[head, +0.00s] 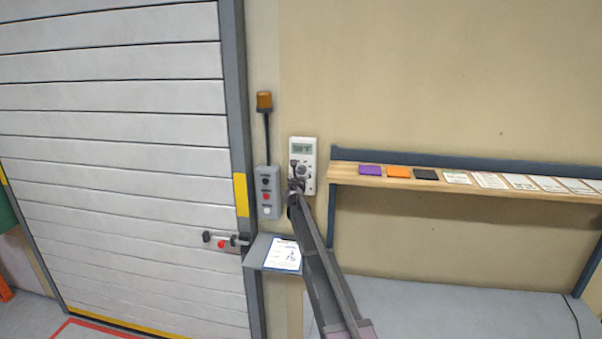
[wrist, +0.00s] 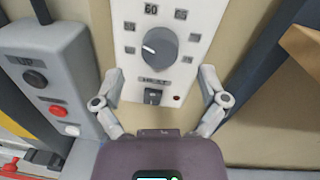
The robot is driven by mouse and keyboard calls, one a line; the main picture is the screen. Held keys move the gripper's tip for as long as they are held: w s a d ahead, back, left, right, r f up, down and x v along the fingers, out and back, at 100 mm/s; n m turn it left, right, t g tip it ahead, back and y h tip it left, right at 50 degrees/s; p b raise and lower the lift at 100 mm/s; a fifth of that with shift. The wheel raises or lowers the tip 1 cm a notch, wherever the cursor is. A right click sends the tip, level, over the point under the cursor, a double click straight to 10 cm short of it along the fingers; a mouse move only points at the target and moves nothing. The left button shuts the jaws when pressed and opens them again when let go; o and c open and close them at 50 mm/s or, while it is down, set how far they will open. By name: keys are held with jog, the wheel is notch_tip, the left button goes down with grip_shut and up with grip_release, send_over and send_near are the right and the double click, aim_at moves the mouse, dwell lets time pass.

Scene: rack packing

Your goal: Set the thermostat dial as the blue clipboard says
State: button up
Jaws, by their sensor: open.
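The thermostat (head: 308,148) is a white wall panel with a greenish display; the reading is too small to be sure of. In the wrist view its round grey dial (wrist: 160,47) has a white mark on its left side. Printed labels ring the dial; the top one reads 60. Below are a HEAT label and a small dark switch (wrist: 153,96). My gripper (wrist: 161,80) is open, its fingers spread either side of the thermostat's lower part, below the dial, with nothing between them. The blue clipboard (head: 283,254) lies on a small grey shelf; its writing is unreadable here.
A grey button box (head: 267,193) with an orange beacon (head: 264,101) above it is close left of the thermostat. A wooden shelf (head: 345,173) with cards and coloured pads starts close to the right. A shutter door (head: 120,150) fills the left.

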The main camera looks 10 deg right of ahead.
aim_at(301, 171)
jog(key=shift+x, duration=1.95)
jog(key=shift+c, duration=0.2)
jog(key=c, duration=1.1)
